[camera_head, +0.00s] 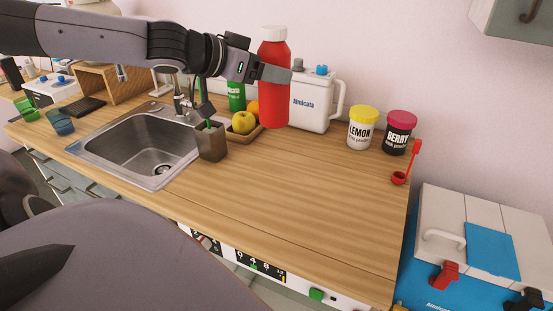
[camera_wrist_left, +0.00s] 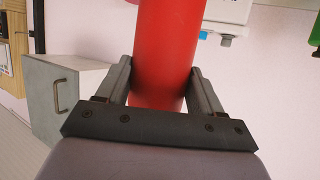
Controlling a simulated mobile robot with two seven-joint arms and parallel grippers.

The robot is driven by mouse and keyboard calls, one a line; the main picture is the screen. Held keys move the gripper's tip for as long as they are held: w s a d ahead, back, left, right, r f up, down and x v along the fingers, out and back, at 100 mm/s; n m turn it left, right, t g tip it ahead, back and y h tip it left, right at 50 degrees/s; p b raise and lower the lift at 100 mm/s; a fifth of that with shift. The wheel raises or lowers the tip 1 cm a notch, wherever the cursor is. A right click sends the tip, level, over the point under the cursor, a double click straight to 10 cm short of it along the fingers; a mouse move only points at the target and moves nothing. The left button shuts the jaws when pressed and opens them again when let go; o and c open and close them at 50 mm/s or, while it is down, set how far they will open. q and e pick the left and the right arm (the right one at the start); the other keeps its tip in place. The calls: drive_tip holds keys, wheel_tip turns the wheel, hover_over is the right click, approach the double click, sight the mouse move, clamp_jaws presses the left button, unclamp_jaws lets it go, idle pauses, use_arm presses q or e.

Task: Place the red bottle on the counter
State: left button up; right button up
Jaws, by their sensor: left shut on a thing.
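The red bottle (camera_head: 273,98) with a white cap is upright in the head view, held by my left gripper (camera_head: 276,73), which comes in from the left. In the left wrist view the red bottle (camera_wrist_left: 163,50) stands between the two fingers of my left gripper (camera_wrist_left: 160,75), which are shut on its sides. The wooden counter (camera_head: 260,200) lies below. The bottle's base shows over the back part of the counter; I cannot tell its exact height above it. My right gripper is not clearly in view.
A fruit tray (camera_head: 247,137), a brown pot (camera_head: 211,143) and the sink (camera_head: 140,148) are left. The counter's front middle is clear.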

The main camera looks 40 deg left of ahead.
sight(262, 101)
use_arm(q)
wheel_tip(262, 101, down, 6)
drive_tip(key=shift+d+f+b, duration=0.15)
drive_tip(key=shift+f+b, duration=0.1)
drive_tip(key=shift+b, duration=0.2)
wheel_tip(262, 101, down, 11)
drive_tip(key=b, duration=0.5)
drive_tip(key=shift+f, duration=0.15)
drive_tip(key=shift+f+b, duration=0.2)
drive_tip(key=shift+b, duration=0.2)
drive_tip(key=o, duration=1.4)
